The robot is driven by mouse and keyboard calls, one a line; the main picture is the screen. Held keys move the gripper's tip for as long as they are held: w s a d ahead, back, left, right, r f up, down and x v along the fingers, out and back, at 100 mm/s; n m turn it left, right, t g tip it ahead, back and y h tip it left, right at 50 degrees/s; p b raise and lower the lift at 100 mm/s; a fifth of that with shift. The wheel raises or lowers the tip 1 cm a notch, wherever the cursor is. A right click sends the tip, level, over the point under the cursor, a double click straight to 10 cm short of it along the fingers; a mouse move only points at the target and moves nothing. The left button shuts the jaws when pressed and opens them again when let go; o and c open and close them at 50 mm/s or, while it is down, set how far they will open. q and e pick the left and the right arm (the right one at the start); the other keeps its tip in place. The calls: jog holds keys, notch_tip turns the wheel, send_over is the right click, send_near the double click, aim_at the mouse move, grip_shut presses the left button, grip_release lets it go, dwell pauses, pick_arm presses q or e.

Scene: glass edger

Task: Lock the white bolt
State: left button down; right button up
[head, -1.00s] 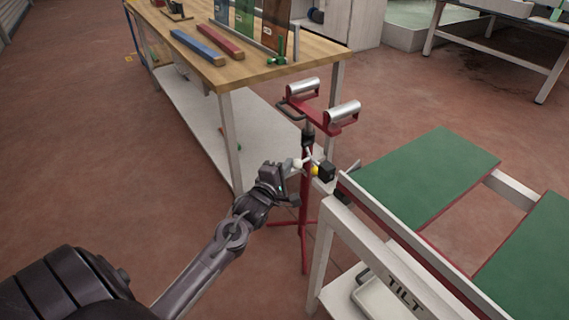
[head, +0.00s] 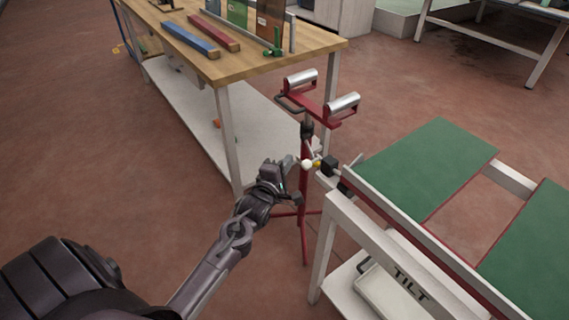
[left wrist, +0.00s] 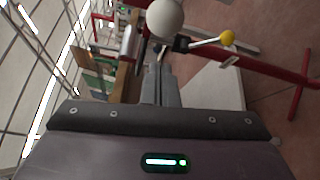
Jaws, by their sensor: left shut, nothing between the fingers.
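The white bolt shows as a round white knob (head: 307,164) in the head view. It sits beside a black block (head: 329,166) at the left end of the green-topped table's frame. The knob is large at the top of the left wrist view (left wrist: 165,18). My left gripper (head: 293,186) is just left of and below the knob in the head view. Its fingers (left wrist: 160,84) are shut and empty, with the knob beyond their tips. I cannot tell whether they touch it. The bolt's shaft is mostly hidden. My right gripper is not in view.
A yellow knob (head: 317,164) is close to the white one; its lever shows in the left wrist view. A red roller stand (head: 304,225) is just behind. A wooden workbench (head: 285,48) stands behind left. The green-topped table (head: 428,170) fills the right. Floor at left is clear.

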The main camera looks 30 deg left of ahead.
pick_arm(q)
jog(key=s, duration=1)
jog(key=shift+d+r, duration=0.25)
jog(key=shift+d, duration=0.15)
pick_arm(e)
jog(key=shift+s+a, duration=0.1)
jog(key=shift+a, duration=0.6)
